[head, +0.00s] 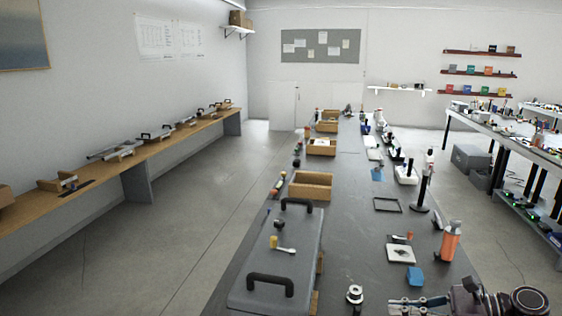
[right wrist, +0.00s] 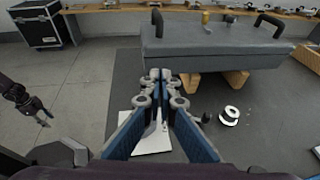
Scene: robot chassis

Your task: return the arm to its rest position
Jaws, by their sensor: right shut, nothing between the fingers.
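My right gripper (head: 400,304) is at the bottom right of the head view, above the dark workbench. In the right wrist view my right gripper (right wrist: 160,77) has its two blue-padded fingers brought together at the tips, with nothing between them. It is in front of the grey robot chassis (right wrist: 210,48), which rests on wooden blocks and has black handles on top. The chassis (head: 270,262) also shows at the lower left of the bench in the head view. A dark gripper at the left of the right wrist view seems to be my left one (right wrist: 38,112); its jaws are too small to judge.
A white sheet (right wrist: 152,140) lies below my right gripper, and a white ring-shaped part (right wrist: 230,116) is to its right. An orange bottle (head: 451,241), a blue block (head: 415,277) and a wooden tray (head: 310,186) stand on the bench.

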